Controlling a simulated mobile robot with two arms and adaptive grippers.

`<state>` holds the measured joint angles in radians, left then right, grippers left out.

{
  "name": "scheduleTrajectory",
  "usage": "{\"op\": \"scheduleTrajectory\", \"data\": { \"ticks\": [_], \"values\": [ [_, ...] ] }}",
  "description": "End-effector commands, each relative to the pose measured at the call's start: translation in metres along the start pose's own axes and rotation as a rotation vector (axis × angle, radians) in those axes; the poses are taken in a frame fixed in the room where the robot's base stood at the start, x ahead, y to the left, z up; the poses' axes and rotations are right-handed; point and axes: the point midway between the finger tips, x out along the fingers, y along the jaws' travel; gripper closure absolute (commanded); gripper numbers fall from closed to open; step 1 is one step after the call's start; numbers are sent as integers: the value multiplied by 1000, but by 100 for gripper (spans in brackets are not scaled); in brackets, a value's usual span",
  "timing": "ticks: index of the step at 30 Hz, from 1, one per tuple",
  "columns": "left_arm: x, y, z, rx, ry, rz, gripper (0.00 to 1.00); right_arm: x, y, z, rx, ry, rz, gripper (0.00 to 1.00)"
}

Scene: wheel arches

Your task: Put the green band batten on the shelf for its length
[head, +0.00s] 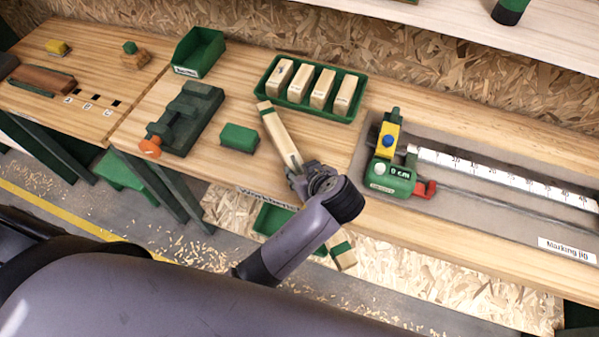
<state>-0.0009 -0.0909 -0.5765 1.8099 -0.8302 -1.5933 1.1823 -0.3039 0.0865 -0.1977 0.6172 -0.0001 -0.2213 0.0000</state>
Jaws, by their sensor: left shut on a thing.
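The green band batten (280,132) is a pale wooden bar with a green band near each end. My left gripper (295,178) is shut around its middle. The batten slants over the front edge of the bench, its far end near the green tray and its near end (343,258) out past the edge. My gripper and wrist hide part of its middle; I cannot tell whether it touches the bench. A pale shelf (440,35) runs along the wall at the top right; only part of it shows. My right gripper is not in view.
The marking jig has a white ruler (500,175) and a green slider (391,178) reading 0 cm. A green tray (353,116) holds several wooden blocks. A green block (239,138), a dark green vice (190,115) and a green bin (199,53) stand left on the bench.

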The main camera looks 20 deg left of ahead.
Motion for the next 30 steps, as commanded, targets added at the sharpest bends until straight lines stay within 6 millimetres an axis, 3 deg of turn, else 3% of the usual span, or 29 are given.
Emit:
{"op": "scheduleTrajectory", "data": {
  "ticks": [4,12,24,30],
  "values": [
    [0,0,0,0,1,0,83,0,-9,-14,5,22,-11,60],
    [0,0,0,0,1,0,100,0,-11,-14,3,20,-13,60],
    [-1,1,-3,-2,3,2,100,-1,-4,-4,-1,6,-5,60],
    [-5,2,-16,-2,3,3,100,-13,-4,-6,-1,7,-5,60]
  ]
}}
